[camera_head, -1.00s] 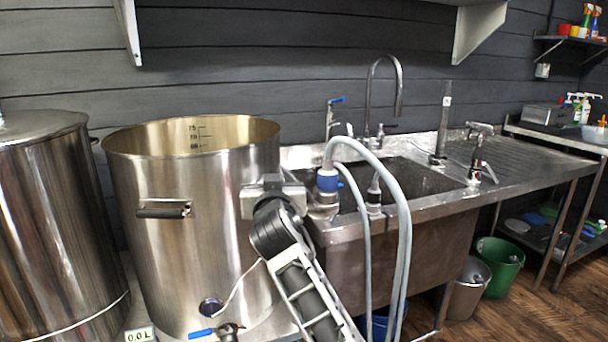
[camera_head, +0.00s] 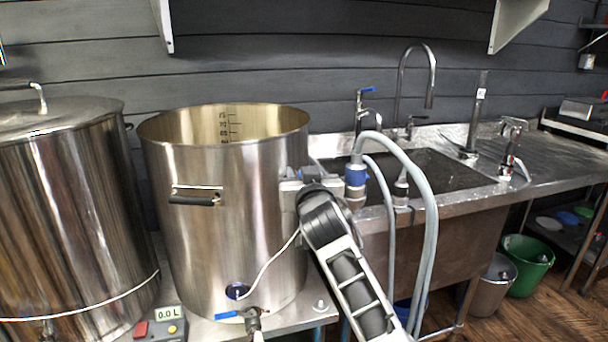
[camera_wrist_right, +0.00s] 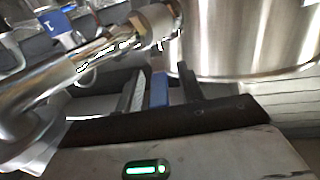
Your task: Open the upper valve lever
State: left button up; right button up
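The large steel pot (camera_head: 215,240) stands left of the sink. My right arm reaches up from the bottom, and my right gripper (camera_head: 308,186) is at the pot's upper right side, hiding the upper valve there. In the right wrist view, a blue lever (camera_wrist_right: 159,90) lies between the two dark fingers of my right gripper (camera_wrist_right: 162,92). A gap shows beside the lever, so the fingers look open around it. The metal pipe and fitting (camera_wrist_right: 153,26) join the pot wall above. A lower valve with a blue handle (camera_head: 229,315) sits near the pot's base. My left gripper is out of view.
Grey hoses (camera_head: 428,230) with a blue fitting (camera_head: 356,175) hang close right of my right gripper. The sink (camera_head: 455,175) and tall tap (camera_head: 430,75) stand behind. A lidded steel tank (camera_head: 70,220) is at left.

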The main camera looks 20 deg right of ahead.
jog(key=shift+s, duration=0.1)
jog(key=s+a, duration=0.2)
jog(key=s, duration=1.3)
jog(key=shift+s+a+b, duration=0.15)
jog(key=shift+s+b, duration=0.15)
